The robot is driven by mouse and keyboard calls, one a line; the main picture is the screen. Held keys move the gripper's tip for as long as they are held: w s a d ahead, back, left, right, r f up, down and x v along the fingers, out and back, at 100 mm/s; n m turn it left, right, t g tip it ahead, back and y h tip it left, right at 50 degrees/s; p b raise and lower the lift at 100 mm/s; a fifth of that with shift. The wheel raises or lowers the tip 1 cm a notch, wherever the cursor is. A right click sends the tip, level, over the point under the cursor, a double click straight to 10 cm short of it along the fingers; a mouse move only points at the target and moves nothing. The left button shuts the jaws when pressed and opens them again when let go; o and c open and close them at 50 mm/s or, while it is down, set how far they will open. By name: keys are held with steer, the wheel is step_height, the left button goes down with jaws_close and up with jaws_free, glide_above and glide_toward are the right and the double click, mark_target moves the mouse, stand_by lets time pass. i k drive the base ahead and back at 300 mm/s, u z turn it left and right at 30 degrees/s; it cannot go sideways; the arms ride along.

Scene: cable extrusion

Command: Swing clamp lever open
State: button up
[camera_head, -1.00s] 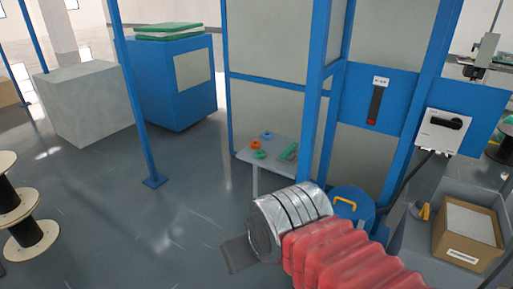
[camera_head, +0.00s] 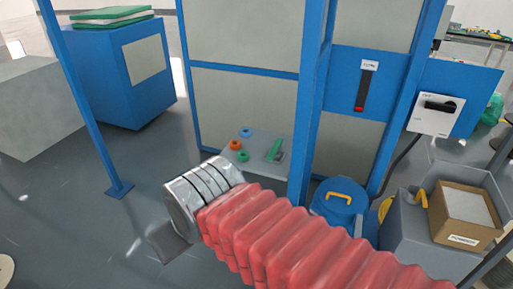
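My arm in its red ribbed cover reaches in from the bottom right, ending in a silver banded wrist. A dark grey flat part of my gripper (camera_head: 170,245) shows past the wrist, over the floor; its fingers cannot be made out, and it touches nothing visible. No clamp lever can be named with certainty. A black handle (camera_head: 440,105) sits on a white box (camera_head: 434,122) at the right. A dark slot with a red lower end (camera_head: 361,106) is on the blue panel. A green device with a dark grey part (camera_head: 274,150) lies on the small table.
The small grey table (camera_head: 258,170) also bears blue, orange and green rings, behind my wrist. Blue frame posts (camera_head: 309,110) stand close beside it. A blue drum (camera_head: 337,205) with a yellow handle and a cardboard box (camera_head: 463,228) stand right.

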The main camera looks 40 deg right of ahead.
mark_target(274, 151)
steer(key=z, duration=0.25)
steer(key=i, duration=0.8)
steer(key=z, duration=0.55)
steer(key=i, duration=0.45)
steer(key=z, duration=0.25)
